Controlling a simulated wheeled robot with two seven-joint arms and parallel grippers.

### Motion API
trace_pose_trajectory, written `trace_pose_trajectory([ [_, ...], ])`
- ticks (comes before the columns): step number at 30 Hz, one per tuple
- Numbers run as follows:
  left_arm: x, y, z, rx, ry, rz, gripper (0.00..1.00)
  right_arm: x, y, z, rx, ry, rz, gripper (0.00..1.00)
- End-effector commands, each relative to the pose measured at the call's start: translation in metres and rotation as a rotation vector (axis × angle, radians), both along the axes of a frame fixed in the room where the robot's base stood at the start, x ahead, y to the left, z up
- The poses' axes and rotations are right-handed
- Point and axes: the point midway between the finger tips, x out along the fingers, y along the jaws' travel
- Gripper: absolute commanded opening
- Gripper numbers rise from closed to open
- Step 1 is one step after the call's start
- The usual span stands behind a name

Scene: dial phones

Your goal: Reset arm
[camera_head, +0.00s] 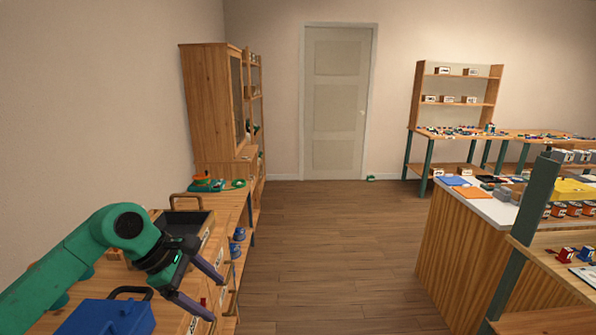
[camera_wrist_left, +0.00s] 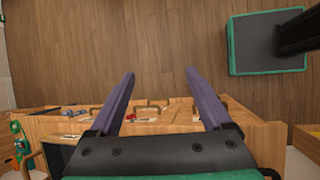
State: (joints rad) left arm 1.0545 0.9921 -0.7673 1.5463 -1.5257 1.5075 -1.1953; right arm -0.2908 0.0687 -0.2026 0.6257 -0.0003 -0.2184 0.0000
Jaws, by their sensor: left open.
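My left arm (camera_head: 60,270) is green and comes in from the left over the wooden workbench. Its gripper (camera_head: 216,298) has two purple fingers spread apart, pointing right and slightly down past the bench's front edge. In the left wrist view the gripper (camera_wrist_left: 160,73) is open, with nothing between the fingers. The wood floor (camera_wrist_left: 90,45) and the bench's drawer front (camera_wrist_left: 180,112) show beyond and below the fingers. My right arm and gripper do not show in either view.
A blue toolbox (camera_head: 105,318) and a dark open bin (camera_head: 185,222) are on the bench close to the left arm. A tall wooden cabinet (camera_head: 212,105) stands behind. The floor (camera_head: 330,250) in the middle is clear. A counter (camera_head: 455,250) stands at the right.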

Motion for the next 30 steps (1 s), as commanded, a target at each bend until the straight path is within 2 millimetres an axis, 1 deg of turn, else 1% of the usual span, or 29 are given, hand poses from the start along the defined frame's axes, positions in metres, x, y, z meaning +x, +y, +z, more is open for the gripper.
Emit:
trace_pose_trajectory([
  [1, -0.001, -0.025, -0.001, -0.087, -0.008, -0.002, 0.82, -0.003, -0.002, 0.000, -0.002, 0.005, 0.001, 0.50],
  [2, -0.001, -0.043, 0.002, -0.154, -0.015, 0.002, 0.82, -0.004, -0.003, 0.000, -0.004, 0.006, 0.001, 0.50],
  [3, -0.002, -0.068, 0.007, -0.259, -0.018, 0.014, 0.82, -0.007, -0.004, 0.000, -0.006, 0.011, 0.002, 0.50],
  [5, -0.005, -0.109, 0.022, -0.467, -0.008, 0.050, 0.82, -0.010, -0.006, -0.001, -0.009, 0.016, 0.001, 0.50],
  [6, -0.009, -0.138, 0.040, -0.653, 0.021, 0.098, 0.82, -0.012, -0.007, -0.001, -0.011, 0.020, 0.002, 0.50],
  [7, -0.010, -0.155, 0.057, -0.807, 0.055, 0.150, 0.82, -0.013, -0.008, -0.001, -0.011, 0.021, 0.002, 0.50],
  [8, -0.011, -0.167, 0.076, -0.968, 0.101, 0.215, 0.82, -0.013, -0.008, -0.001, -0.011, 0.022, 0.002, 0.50],
  [9, -0.007, -0.172, 0.100, -1.179, 0.179, 0.320, 0.82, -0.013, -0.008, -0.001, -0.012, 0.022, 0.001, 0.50],
  [10, -0.002, -0.168, 0.116, -1.333, 0.245, 0.411, 0.82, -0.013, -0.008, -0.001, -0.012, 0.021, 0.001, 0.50],
  [11, 0.004, -0.160, 0.128, -1.482, 0.321, 0.511, 0.82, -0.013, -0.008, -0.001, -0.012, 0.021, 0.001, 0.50],
  [12, 0.015, -0.141, 0.136, -1.673, 0.431, 0.663, 0.82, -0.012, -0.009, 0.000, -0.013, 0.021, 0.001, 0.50],
  [13, 0.025, -0.122, 0.136, -1.806, 0.520, 0.788, 0.82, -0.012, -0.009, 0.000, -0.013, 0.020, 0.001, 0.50],
  [14, 0.033, -0.101, 0.130, -1.931, 0.612, 0.924, 0.82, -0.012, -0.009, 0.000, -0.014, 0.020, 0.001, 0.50],
  [15, 0.043, -0.071, 0.112, -2.084, 0.737, 1.121, 0.82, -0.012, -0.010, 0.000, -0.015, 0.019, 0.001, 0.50],
  [17, 0.049, -0.029, 0.072, -2.261, 0.908, 1.424, 0.82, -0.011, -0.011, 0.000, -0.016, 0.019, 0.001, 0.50],
  [18, 0.046, -0.006, 0.040, -2.346, 1.005, 1.619, 0.82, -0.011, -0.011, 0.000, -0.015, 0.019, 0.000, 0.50],
  [19, 0.041, 0.008, 0.016, 2.365, -1.056, -1.744, 0.82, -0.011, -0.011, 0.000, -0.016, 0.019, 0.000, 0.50],
  [20, 0.034, 0.020, -0.008, 2.212, -1.024, -1.737, 0.82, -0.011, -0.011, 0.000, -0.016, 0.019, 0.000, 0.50],
  [21, 0.021, 0.033, -0.039, 2.027, -0.978, -1.725, 0.82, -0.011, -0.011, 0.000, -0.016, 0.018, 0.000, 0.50],
  [23, -0.001, 0.046, -0.079, 1.793, -0.911, -1.702, 0.82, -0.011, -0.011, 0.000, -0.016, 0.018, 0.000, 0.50],
  [24, -0.017, 0.052, -0.102, 1.661, -0.868, -1.689, 0.82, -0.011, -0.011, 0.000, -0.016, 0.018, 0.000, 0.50],
  [26, -0.041, 0.057, -0.130, 1.495, -0.806, -1.666, 0.82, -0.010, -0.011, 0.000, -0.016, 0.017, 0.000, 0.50],
  [27, -0.057, 0.059, -0.146, 1.397, -0.769, -1.651, 0.82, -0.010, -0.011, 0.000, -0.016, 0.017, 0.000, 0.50],
  [29, -0.080, 0.060, -0.166, 1.266, -0.713, -1.631, 0.82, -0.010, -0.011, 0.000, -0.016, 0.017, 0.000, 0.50],
  [30, -0.096, 0.060, -0.178, 1.186, -0.678, -1.616, 0.82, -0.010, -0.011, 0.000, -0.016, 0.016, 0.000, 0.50],
])
